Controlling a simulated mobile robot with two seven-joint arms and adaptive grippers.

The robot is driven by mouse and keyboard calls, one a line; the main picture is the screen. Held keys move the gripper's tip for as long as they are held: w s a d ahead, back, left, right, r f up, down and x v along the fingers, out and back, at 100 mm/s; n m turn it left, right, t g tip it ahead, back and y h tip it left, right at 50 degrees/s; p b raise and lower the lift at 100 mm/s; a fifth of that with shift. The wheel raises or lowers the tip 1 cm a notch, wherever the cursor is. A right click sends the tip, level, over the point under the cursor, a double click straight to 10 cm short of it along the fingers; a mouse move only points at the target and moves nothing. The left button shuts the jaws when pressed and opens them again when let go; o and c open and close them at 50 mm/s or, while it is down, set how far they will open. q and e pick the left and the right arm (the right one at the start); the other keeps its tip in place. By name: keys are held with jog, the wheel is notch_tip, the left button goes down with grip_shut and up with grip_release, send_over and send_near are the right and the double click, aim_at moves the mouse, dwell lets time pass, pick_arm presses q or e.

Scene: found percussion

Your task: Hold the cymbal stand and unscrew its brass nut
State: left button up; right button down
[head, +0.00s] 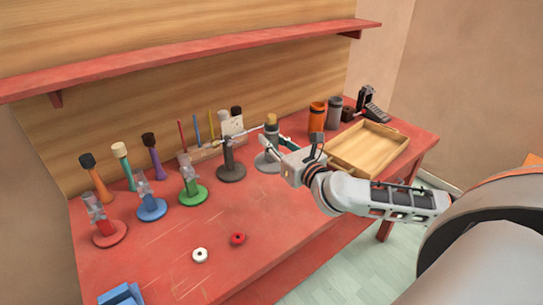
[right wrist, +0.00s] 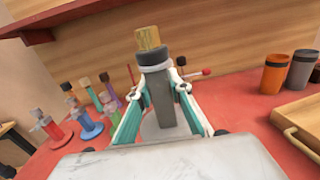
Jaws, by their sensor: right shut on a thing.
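The cymbal stand (head: 267,162) is a grey post on a round grey base, at the back middle of the red table in the head view. Its brass nut (head: 271,118) sits on top, above a dark collar; in the right wrist view the nut (right wrist: 148,38) is upright over the collar (right wrist: 152,58). My right gripper (head: 268,143) reaches in from the right. In the right wrist view its teal-padded fingers are shut on the stand's grey post (right wrist: 163,98), below the collar. The nut is clear of the fingers. My left gripper is not in view.
A dark stand (head: 231,172) is close left of the held one. Green (head: 194,195), blue (head: 152,209) and red (head: 109,233) stands are further left. An empty wooden tray (head: 367,147) and orange cup (head: 317,117) are right. White (head: 200,255) and red (head: 238,239) rings lie in front.

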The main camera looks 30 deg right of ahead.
aim_at(276, 134)
notch_tip(276, 134, up, 2)
jog(key=shift+r, duration=0.2)
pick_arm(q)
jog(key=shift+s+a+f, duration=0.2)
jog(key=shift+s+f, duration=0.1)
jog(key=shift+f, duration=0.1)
pick_arm(e)
jog(key=shift+r, duration=0.35)
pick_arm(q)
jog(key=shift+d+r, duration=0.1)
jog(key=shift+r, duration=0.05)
